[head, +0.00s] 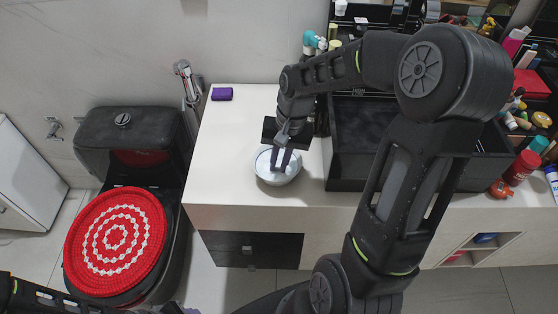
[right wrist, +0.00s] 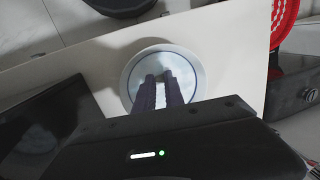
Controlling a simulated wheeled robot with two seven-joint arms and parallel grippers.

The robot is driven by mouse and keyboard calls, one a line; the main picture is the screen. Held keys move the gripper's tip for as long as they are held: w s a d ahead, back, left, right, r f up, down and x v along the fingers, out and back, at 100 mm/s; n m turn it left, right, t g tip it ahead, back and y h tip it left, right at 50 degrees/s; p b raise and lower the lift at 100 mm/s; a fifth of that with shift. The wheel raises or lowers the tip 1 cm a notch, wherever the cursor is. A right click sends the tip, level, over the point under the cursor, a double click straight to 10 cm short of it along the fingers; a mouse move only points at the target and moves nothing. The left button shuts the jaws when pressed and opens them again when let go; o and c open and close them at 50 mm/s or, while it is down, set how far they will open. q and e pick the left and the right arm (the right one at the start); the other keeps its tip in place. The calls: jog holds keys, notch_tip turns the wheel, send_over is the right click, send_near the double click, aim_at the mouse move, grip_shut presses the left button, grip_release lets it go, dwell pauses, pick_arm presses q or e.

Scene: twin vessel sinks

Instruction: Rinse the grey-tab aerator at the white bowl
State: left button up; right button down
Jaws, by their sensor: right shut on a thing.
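The white bowl (head: 263,178) stands on the pale counter, left of the black basin. In the right wrist view the bowl (right wrist: 131,78) shows a thin blue line inside its rim and a pale, mottled inside. My right gripper (head: 281,160) points down into the bowl from above. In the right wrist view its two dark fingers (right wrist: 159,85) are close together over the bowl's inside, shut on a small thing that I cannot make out. No grey tab is clear in either view. Only a bit of my left arm shows at the lower left edge; its jaws are not clear.
A black basin (head: 345,172) stands close to the right of the bowl, under my right arm. A purple block (head: 222,94) lies at the counter's back left. Bottles and a red can (head: 522,168) crowd the far right. The counter left of the bowl is clear.

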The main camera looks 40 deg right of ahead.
jog(key=shift+s+d, duration=0.1)
dwell(0.4)
jog(key=shift+s+d, duration=0.25)
jog(key=shift+d, duration=0.15)
jog(key=shift+a, duration=0.1)
dwell(0.3)
jog(key=shift+w+a, duration=0.35)
jog(key=shift+a, duration=0.05)
dwell(0.5)
jog(key=shift+s+d, duration=0.35)
jog(key=shift+d, duration=0.15)
jog(key=shift+a, duration=0.1)
jog(key=shift+w+a, duration=0.35)
jog(key=shift+a, duration=0.05)
jog(key=shift+s+d, duration=0.1)
dwell(0.6)
